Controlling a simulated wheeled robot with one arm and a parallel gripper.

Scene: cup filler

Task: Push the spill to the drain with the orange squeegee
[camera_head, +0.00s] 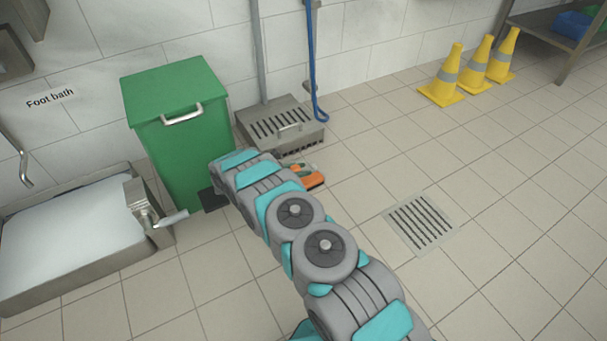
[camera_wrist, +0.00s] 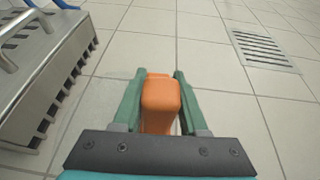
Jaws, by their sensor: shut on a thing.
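The orange squeegee (camera_wrist: 161,103) shows as an orange block between the two green fingers of my gripper (camera_wrist: 160,74), which is shut on it. In the head view a small part of the squeegee (camera_head: 311,179) shows beyond my arm, low over the floor in front of the slatted metal unit. The rest of it is hidden. The drain (camera_head: 421,222) is a slatted metal grate set in the tiles, to the right of my arm. In the wrist view the drain (camera_wrist: 262,48) lies ahead and to the right of my gripper.
A slatted metal unit (camera_head: 270,106) stands by the wall, close on the left in the wrist view (camera_wrist: 45,75). A green bin (camera_head: 178,140) and a foot bath (camera_head: 70,235) stand left. Yellow cones (camera_head: 443,75) stand at the back right. Tiles around the drain look clear.

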